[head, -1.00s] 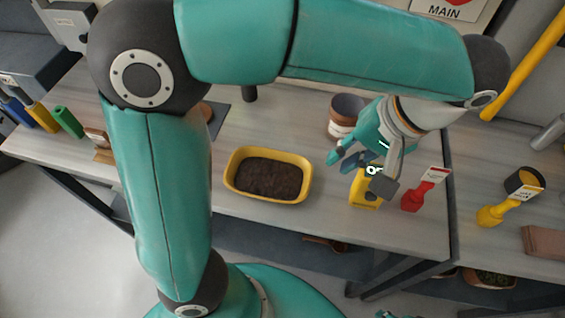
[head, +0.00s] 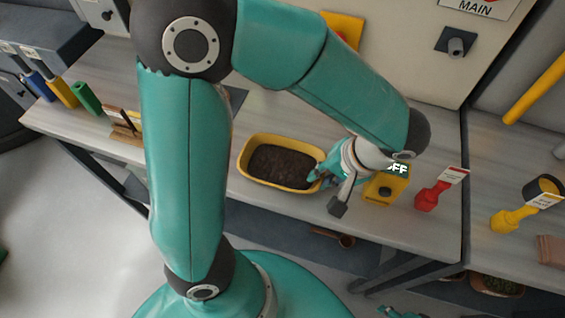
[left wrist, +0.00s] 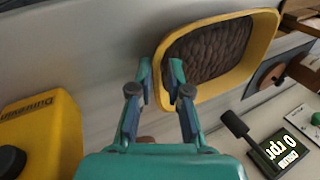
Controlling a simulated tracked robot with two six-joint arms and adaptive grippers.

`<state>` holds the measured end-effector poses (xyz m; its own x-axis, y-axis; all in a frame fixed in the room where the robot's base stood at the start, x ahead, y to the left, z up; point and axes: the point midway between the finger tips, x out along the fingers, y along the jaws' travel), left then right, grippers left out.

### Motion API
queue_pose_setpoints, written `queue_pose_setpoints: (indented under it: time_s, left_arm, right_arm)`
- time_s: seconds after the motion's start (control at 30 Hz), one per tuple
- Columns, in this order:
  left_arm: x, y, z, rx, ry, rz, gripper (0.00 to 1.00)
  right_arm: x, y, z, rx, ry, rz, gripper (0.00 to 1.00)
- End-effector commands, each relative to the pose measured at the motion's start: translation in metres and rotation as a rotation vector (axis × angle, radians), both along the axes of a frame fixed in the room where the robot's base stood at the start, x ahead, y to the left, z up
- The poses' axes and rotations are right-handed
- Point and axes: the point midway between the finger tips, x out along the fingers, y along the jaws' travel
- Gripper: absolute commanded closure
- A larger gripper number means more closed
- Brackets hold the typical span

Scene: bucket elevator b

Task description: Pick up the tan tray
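The tray (head: 275,182) is yellow-tan with dark brown soil in it and stands on the bench in the middle of the head view. In the left wrist view the tray (left wrist: 212,91) is at the upper right. My left gripper (head: 316,176) is at the tray's right end. In the left wrist view the two fingers of my left gripper (left wrist: 161,68) are apart, one on each side of the rim as seen from there. I cannot tell whether they touch it. A teal part, possibly my right gripper, shows at the bottom edge of the head view, too cut off to read.
A yellow box (head: 386,188) stands close to the right of my left gripper. A red-handled tool (head: 428,197) and a yellow one (head: 507,220) are further right. Blue, yellow and green blocks stand at the far left.

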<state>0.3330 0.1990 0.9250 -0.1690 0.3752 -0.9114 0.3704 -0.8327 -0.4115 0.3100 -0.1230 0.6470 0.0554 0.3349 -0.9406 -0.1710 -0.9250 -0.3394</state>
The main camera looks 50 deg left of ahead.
Motion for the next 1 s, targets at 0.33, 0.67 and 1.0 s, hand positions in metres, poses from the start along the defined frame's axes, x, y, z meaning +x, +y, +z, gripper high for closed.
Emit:
queue_pose_setpoints:
  time_s: [0.33, 0.67, 1.0]
  left_arm:
    - [-0.0025, 0.0050, -0.0138, -0.001, -0.002, 0.000, 0.83]
    - [-0.0023, 0.0048, -0.0136, -0.002, -0.001, -0.001, 1.00]
    - [-0.0023, 0.0049, -0.0134, -0.001, -0.001, -0.001, 1.00]
  right_arm:
    - [0.0000, 0.0000, -0.0002, 0.000, 0.000, 0.000, 0.60]
    - [0.0000, 0.0000, -0.0002, 0.000, 0.000, 0.000, 0.60]
    - [-0.0001, 0.0001, -0.0002, 0.000, 0.000, 0.000, 0.60]
